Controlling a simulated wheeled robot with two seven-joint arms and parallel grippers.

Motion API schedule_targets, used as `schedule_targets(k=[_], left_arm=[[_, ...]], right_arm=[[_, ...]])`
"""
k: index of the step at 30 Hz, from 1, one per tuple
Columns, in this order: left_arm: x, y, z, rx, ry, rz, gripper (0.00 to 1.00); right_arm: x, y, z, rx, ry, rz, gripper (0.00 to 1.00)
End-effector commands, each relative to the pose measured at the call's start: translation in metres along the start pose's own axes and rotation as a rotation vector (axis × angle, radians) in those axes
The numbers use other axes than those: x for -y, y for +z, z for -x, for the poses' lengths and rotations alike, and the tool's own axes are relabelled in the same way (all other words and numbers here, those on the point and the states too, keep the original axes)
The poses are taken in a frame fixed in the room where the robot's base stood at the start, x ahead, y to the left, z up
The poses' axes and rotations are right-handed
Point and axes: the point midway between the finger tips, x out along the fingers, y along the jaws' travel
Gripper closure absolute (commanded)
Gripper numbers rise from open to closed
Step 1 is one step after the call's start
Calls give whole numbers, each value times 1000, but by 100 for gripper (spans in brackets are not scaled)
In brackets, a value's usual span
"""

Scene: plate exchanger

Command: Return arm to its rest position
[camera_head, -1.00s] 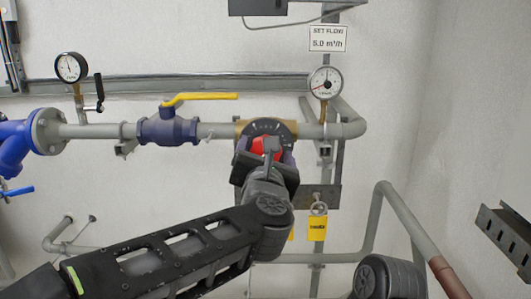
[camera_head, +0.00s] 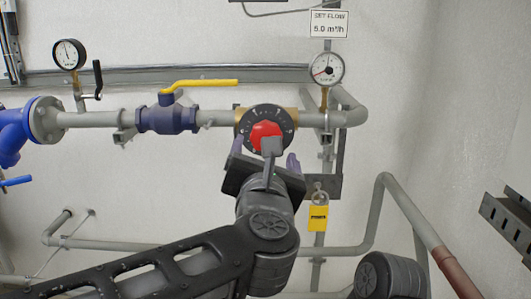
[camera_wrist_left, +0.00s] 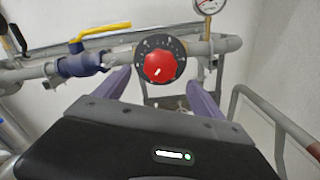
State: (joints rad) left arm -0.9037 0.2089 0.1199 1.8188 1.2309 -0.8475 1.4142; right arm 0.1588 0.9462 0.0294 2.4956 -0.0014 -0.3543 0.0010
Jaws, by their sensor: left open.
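My left gripper (camera_head: 264,163) is open and empty, just below and in front of the red knob (camera_head: 265,134) with its black numbered dial. In the left wrist view its two purple fingers (camera_wrist_left: 160,88) are spread wide, and the red knob (camera_wrist_left: 160,67) shows beyond them, apart from both. The left arm comes in from the lower left in the head view. A dark rounded part of my own body shows at the bottom right. My right gripper does not show.
A grey pipe (camera_head: 90,119) carries a blue valve with a yellow lever (camera_head: 205,84). Gauges stand at left (camera_head: 69,54) and right (camera_head: 327,69). A yellow tag (camera_head: 317,218) hangs below. A lower pipe (camera_head: 381,215) bends at right, near a perforated bracket (camera_head: 508,220).

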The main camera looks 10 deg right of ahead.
Motion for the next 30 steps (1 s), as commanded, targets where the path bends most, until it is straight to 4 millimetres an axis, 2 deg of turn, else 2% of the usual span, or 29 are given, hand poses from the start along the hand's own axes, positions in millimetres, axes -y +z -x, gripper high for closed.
schedule_targets(k=[7, 11, 14, 17, 18, 20, 22, 26, 27, 29, 30], left_arm=[[0, 0, 0, 0, 0, -3, 21], [2, 1, 0, 1, -7, -61, 21], [10, 6, 0, 37, -33, -223, 21], [41, -1, 4, 118, -97, -568, 21], [63, -20, 2, 149, -138, -760, 21], [85, -60, -6, 172, -197, -1012, 21], [104, -113, -15, 187, -272, -1257, 21], [125, -220, -19, 208, -444, -1613, 21], [128, -253, -17, 217, -504, -1700, 21], [132, -303, -10, 232, -601, -1814, 21], [133, -336, -3, 244, -668, -1878, 21]], right_arm=[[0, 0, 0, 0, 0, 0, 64], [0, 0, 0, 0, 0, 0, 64], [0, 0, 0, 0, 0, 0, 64], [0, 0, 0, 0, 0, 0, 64], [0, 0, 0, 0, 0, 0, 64], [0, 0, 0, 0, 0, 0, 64], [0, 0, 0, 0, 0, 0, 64], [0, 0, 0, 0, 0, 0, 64], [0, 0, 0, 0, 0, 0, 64], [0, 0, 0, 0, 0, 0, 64], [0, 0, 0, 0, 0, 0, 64]])
